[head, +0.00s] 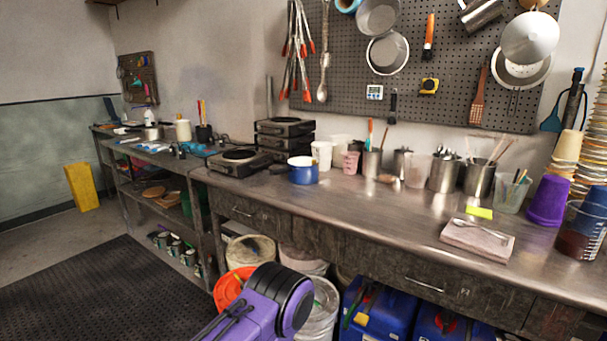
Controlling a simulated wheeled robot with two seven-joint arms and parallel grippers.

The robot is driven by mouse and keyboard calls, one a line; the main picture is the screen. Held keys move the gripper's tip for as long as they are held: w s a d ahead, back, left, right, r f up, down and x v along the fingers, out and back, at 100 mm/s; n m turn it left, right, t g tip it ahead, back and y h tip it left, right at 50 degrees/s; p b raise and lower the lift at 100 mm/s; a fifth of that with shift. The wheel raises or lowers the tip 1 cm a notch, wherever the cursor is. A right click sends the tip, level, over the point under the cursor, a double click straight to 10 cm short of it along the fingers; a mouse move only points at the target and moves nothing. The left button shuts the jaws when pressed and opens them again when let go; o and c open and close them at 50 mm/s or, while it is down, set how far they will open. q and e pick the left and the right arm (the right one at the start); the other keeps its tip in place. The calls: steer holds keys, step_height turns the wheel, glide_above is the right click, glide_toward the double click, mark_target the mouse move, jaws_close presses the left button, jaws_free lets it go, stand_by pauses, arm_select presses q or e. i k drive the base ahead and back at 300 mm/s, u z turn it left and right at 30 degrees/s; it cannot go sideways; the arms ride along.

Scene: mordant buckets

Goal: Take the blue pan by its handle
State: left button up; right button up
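The blue pan (304,175) stands upright on the metal counter, left of the middle of the head view. Its outside is blue and its rim and inside look pale. A short dark handle (278,169) seems to stick out from its left side, toward the black hot plate. Nothing of mine touches the pan. A purple and black link of one of my arms shows at the bottom of the view, in front of the counter and well short of the pan. Neither gripper is in view.
A black hot plate (240,161) and a stack of black burners (285,138) stand left of and behind the pan. White cups (322,154) stand close behind it. The metal counter (370,208) in front is clear. Below are buckets, including an orange one (228,290).

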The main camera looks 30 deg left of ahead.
mark_target(302, 171)
steer(key=u, duration=2.4)
steer(key=i, duration=2.7)
steer(key=z, duration=2.8)
